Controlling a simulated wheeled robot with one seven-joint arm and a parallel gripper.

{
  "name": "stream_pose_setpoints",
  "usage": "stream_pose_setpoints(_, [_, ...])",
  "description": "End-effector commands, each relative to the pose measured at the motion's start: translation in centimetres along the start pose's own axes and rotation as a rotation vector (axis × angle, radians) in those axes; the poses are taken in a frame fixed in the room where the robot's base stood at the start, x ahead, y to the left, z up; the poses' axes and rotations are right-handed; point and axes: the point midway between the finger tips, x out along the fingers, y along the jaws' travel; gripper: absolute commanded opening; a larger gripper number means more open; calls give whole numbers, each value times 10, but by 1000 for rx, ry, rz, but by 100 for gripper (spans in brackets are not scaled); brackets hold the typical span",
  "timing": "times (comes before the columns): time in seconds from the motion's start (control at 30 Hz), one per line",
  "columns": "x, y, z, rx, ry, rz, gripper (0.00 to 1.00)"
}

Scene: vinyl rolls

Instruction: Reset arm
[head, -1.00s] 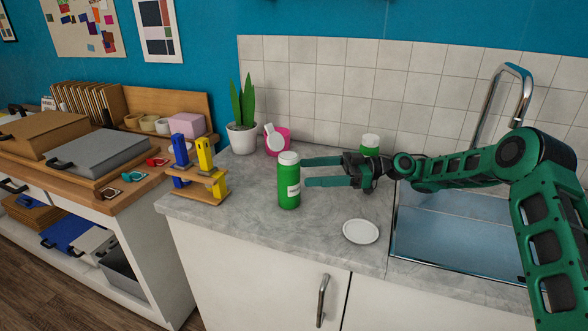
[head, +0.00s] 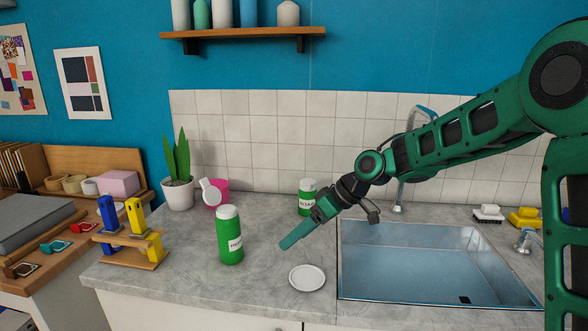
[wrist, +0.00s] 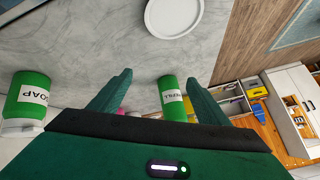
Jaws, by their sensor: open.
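My gripper (head: 303,232) is open and empty above the grey counter, its fingers pointing down and to the left in the head view. In the wrist view its two fingers (wrist: 160,92) stand wide apart with nothing held between them. A green bottle with a white cap (head: 230,236) stands upright on the counter, left of and apart from my gripper. It shows beyond the fingers in the wrist view (wrist: 172,98). A second green bottle, labelled SOAP (head: 307,197), stands behind my gripper near the tiles and shows at the left in the wrist view (wrist: 28,98).
A white dish (head: 307,278) lies below the gripper. A metal sink (head: 430,265) is at the right, with a tap behind my arm. A wooden stand with blue and yellow tools (head: 130,250), a potted plant (head: 177,190) and a pink container (head: 217,190) are at the left.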

Motion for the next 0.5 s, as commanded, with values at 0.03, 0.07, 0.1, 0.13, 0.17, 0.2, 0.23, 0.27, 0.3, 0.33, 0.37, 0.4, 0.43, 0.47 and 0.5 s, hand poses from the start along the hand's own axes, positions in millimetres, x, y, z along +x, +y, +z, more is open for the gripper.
stream_pose_setpoints(0.03, [-14,-1,12,38,-21,50,70])
stream_pose_setpoints(0.07, [-21,0,19,65,-33,80,70])
stream_pose_setpoints(0.1, [-31,0,30,102,-49,119,70])
stream_pose_setpoints(0.13, [-39,1,39,131,-59,150,70])
stream_pose_setpoints(0.17, [-47,1,47,159,-69,180,70])
stream_pose_setpoints(0.2, [-58,1,59,198,-80,220,70])
stream_pose_setpoints(0.23, [-66,1,68,226,-88,250,70])
stream_pose_setpoints(0.27, [-74,1,78,257,-95,280,70])
stream_pose_setpoints(0.3, [-86,0,91,297,-103,319,70])
stream_pose_setpoints(0.33, [-94,-1,101,328,-108,349,70])
stream_pose_setpoints(0.37, [-102,-1,110,358,-112,379,70])
stream_pose_setpoints(0.4, [-114,-3,124,399,-115,418,70])
stream_pose_setpoints(0.43, [-122,-5,135,430,-119,446,70])
stream_pose_setpoints(0.47, [-130,-7,145,461,-120,474,70])
stream_pose_setpoints(0.5, [-141,-9,159,502,-122,511,70])
